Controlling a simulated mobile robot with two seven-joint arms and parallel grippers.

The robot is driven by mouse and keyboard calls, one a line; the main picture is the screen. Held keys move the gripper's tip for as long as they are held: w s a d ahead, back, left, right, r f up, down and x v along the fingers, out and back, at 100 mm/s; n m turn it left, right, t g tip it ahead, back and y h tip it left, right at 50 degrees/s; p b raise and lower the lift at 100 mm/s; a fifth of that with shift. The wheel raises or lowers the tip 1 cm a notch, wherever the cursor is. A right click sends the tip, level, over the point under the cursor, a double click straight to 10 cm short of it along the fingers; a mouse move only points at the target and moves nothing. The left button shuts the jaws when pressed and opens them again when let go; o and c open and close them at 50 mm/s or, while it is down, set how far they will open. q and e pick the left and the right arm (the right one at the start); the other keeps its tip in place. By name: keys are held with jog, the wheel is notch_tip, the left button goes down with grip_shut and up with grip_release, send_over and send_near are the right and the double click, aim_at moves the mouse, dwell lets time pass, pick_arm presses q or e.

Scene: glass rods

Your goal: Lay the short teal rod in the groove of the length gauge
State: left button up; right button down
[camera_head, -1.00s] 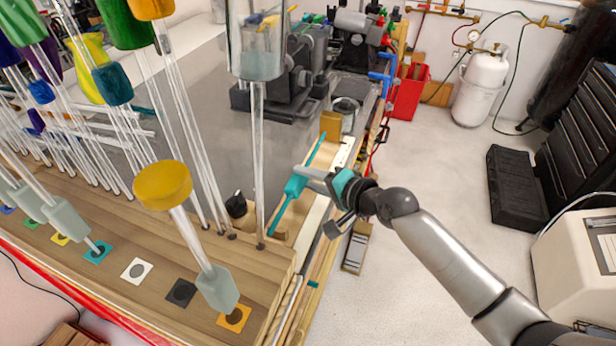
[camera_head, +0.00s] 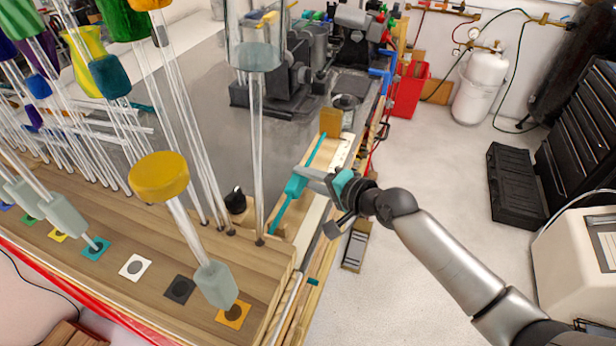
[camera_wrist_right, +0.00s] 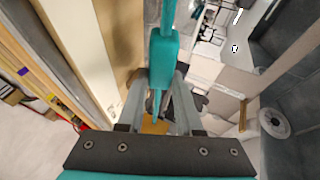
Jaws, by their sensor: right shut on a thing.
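My right gripper (camera_head: 301,181) is shut on the teal rod (camera_head: 315,151) at its thicker teal middle sleeve. The rod slants over the pale wooden length gauge (camera_head: 340,156) along the bench's right edge. A tan end block (camera_head: 331,121) stands at the gauge's far end. In the right wrist view, the teal rod (camera_wrist_right: 166,18) runs between the two fingers (camera_wrist_right: 156,92), and a pale wooden strip (camera_wrist_right: 118,42) lies beside it. I cannot tell whether the rod touches the groove or hangs above it. My left gripper is out of view.
Upright clear rods with coloured tops crowd the left; a tall one (camera_head: 257,150) stands just left of the gripper. A wooden stand (camera_head: 140,290) with coloured square markers fills the near side. A small black object (camera_head: 236,201) is near the gauge.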

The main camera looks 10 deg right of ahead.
jog(key=shift+f, duration=0.4)
dwell(0.3)
jog(key=c, duration=0.5)
grip_release()
jog(key=shift+s+f, duration=0.1)
jog(key=shift+f, duration=0.05)
jog(key=shift+s+d, duration=0.3)
jog(key=shift+s, duration=0.05)
jog(key=r+v, duration=0.1)
jog(key=v, duration=1.3)
